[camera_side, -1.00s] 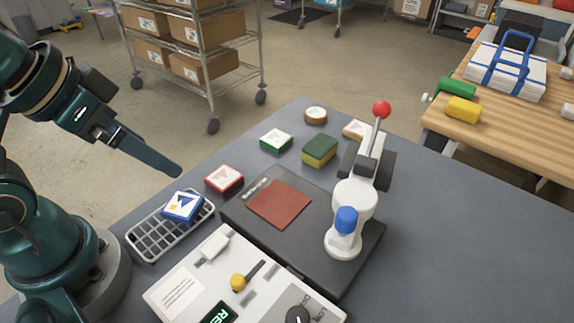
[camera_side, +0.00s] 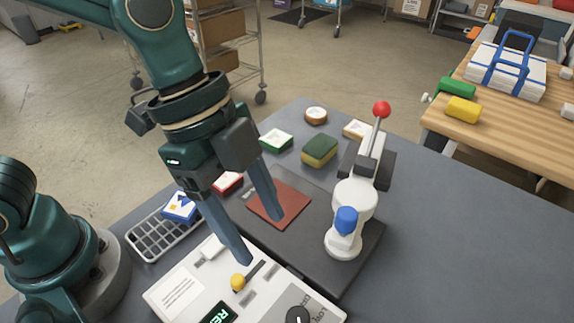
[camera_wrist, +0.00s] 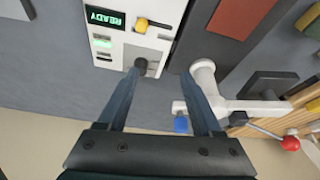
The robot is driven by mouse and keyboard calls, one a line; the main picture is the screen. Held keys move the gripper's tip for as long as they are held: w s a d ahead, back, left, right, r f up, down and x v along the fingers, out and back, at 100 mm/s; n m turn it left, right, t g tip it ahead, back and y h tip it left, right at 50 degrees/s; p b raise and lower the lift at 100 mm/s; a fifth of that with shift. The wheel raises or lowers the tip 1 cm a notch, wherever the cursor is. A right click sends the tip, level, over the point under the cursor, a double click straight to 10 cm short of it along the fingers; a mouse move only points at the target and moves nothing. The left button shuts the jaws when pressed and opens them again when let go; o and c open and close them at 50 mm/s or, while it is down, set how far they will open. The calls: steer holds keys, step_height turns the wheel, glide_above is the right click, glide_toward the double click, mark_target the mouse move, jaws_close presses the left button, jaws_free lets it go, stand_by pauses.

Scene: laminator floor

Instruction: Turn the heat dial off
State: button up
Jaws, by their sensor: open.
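The heat dial (camera_side: 298,316) is a dark round knob on the front part of the white control box (camera_side: 185,290), cut off by the bottom edge of the side view. In the wrist view the dial (camera_wrist: 141,65) shows near the tip of the left finger; I cannot tell whether they touch. The box's display (camera_wrist: 104,17) reads READY in green. My gripper (camera_side: 262,240) is open and empty, pointing down above the box and the press base. Its fingers also show in the wrist view (camera_wrist: 163,75). The dial's exact setting is too small to read.
A white press with a blue knob (camera_side: 346,219) and a red-tipped lever (camera_side: 381,110) stands right of my gripper. A yellow-knobbed slider (camera_side: 238,282) is on the box. A wire tray (camera_side: 150,240) holds a blue-and-white block (camera_side: 181,207). The table's right side is clear.

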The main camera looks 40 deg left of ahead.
mark_target(297, 315)
steer(key=d+f+m, duration=0.1)
steer(key=s+d+f+m+g, duration=0.1)
steer(key=d+m, duration=0.1)
steer(key=d+f+m, duration=0.1)
steer(key=d, duration=0.1)
steer(key=shift+s+d+m+g, duration=0.25)
steer(key=shift+s+m+g, duration=0.05)
steer(key=shift+s, duration=0.1)
steer(key=shift+x, duration=2.6)
jaws_close()
